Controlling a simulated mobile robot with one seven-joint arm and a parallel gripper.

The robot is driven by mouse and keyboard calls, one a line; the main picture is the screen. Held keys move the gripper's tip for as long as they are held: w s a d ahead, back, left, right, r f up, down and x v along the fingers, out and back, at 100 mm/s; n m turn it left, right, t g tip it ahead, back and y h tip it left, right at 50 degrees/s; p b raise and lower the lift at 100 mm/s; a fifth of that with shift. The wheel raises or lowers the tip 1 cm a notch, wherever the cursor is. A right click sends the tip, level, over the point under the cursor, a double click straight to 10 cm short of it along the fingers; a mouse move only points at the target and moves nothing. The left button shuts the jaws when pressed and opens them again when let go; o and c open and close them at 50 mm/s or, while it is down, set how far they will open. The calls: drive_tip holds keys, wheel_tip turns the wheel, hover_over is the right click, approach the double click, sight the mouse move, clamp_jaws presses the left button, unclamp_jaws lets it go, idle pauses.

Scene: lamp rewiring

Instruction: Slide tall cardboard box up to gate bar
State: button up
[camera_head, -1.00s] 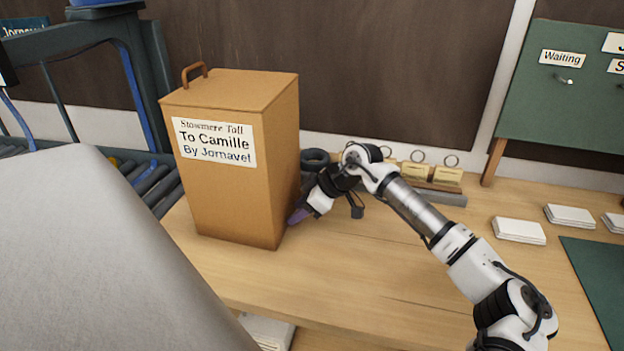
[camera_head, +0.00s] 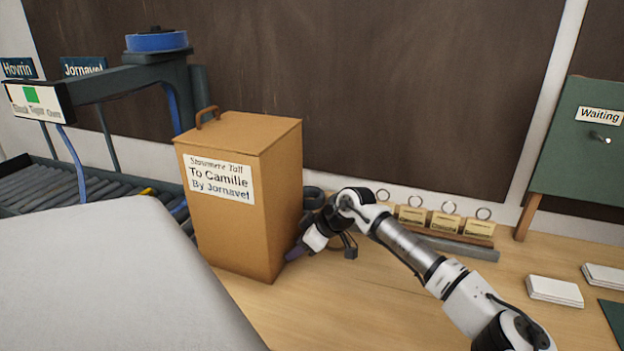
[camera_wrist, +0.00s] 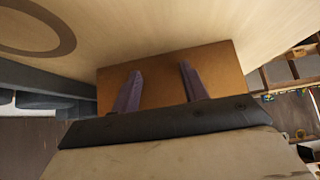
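The tall cardboard box (camera_head: 235,235) stands upright at the left end of the wooden table, with a handle on top and a label reading "To Camille By Jornavel". A dark gate frame with a horizontal bar (camera_head: 120,84) stands over the rollers behind and left of it; whether the box touches it is hard to tell. My gripper (camera_head: 293,253) is low at the box's right side. In the wrist view, its two purple fingers (camera_wrist: 160,88) are apart, pointing at the brown box face (camera_wrist: 215,62), with nothing between them. Contact of the tips is unclear.
A roller conveyor (camera_head: 45,185) lies left of the table. A large pale grey surface (camera_head: 110,285) fills the lower left foreground. Tags on a stand (camera_head: 445,222) line the back of the table, with white card stacks (camera_head: 553,290) at right. The table front right of the box is clear.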

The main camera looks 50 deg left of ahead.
drive_tip(key=shift+s+a, duration=0.45)
drive_tip(key=shift+a, duration=0.3)
drive_tip(key=shift+s+a+p, duration=0.35)
drive_tip(key=shift+s+a, duration=0.2)
drive_tip(key=shift+a, duration=0.35)
drive_tip(key=shift+s+a+p, duration=0.3)
drive_tip(key=shift+s+a, duration=0.3)
drive_tip(key=shift+a, duration=0.35)
drive_tip(key=shift+s+a+p, duration=0.35)
drive_tip(key=shift+s+a, duration=0.2)
drive_tip(key=shift+a, duration=0.35)
drive_tip(key=s+a, duration=0.1)
drive_tip(key=s+a+p, duration=0.1)
drive_tip(key=a, duration=0.2)
drive_tip(key=shift+s+a+r+p, duration=0.1)
drive_tip(key=shift+s+a+p, duration=0.15)
drive_tip(key=shift+s+p, duration=0.15)
drive_tip(key=shift+s+a, duration=0.3)
drive_tip(key=shift+a, duration=0.2)
